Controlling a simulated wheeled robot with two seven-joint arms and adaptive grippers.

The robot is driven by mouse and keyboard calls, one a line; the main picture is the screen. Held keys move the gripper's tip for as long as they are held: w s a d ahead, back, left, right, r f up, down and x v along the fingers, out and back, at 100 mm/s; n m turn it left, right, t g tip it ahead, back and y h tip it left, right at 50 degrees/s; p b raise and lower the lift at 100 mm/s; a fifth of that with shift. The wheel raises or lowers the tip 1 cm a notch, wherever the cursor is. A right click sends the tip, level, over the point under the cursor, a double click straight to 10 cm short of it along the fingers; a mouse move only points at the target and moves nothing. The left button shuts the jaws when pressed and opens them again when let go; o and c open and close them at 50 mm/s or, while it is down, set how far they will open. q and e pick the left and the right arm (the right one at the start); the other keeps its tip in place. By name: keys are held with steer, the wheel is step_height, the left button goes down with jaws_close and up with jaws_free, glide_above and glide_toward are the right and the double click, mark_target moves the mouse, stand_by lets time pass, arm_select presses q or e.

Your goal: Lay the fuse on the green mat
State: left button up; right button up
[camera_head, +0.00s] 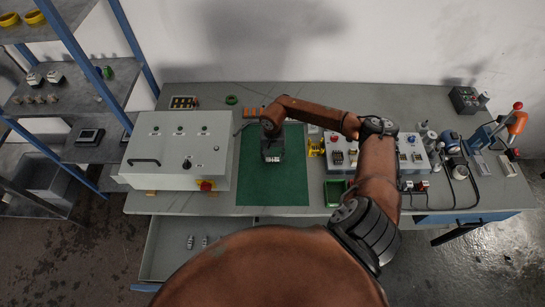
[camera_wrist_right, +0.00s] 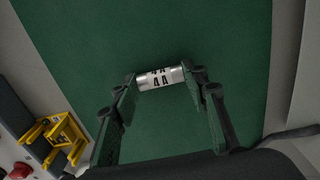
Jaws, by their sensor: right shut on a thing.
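The green mat (camera_head: 272,185) lies on the middle of the workbench, right of the white control box. My right gripper (camera_head: 272,157) is over the mat's upper middle in the head view. In the right wrist view, my right gripper (camera_wrist_right: 163,86) is shut on the fuse (camera_wrist_right: 161,78), a small silver cylinder with a white label reading 4A. The fuse lies crosswise between the fingertips, with only green mat behind it. I cannot tell whether it touches the mat. My left gripper is not in view.
The white control box (camera_head: 180,150) with a red knob stands left of the mat. A yellow holder (camera_head: 316,148), a green bin (camera_head: 335,190) and a panel with switches (camera_head: 385,152) are to the right. An open drawer (camera_head: 165,245) is below the bench's front edge. The mat's lower half is clear.

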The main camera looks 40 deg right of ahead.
mark_target(273, 158)
steer(key=o, duration=1.2)
steer(key=shift+f, duration=0.1)
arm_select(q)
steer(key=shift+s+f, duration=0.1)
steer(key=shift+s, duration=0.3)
arm_select(e)
steer(key=shift+o, duration=0.2)
steer(key=shift+r+p, duration=0.25)
steer(key=shift+p, duration=0.1)
arm_select(q)
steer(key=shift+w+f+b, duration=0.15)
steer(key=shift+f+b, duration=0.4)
steer(key=shift+b, duration=0.3)
arm_select(e)
step_height(273, 158, up, 12)
steer(key=shift+f, duration=0.1)
